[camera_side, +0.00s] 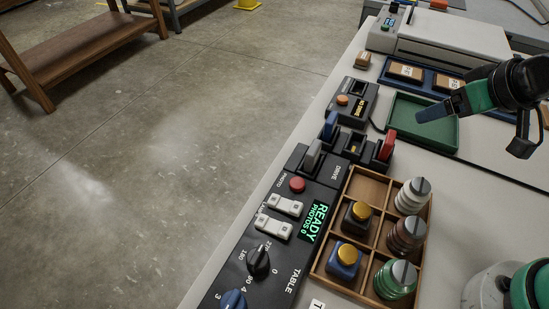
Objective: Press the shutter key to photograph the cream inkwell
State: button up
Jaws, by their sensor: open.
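My gripper (434,112) is at the upper right, above the green tray, well to the right of the control panel (240,268). It looks empty, and its fingers partly overlap in this view. The panel carries a round red button (297,184) beside the word PHOTO, which fits the shutter key; nothing touches it. The panel's green display (313,222) reads READY, PHOTOS 0. A cream-white inkwell (410,203) with a grey slotted cap stands upright in the upper right compartment of the wooden box (372,172).
The box also holds brown (404,241), green (392,290), black (356,224) and blue (341,272) items. White rockers (285,205) and a black dial (258,260) lie below the red button. Raised grey (313,155), blue (331,124) and red (388,143) levers stand between it and the green tray (400,106).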

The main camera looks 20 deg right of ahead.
grip_shut()
dwell(1.5)
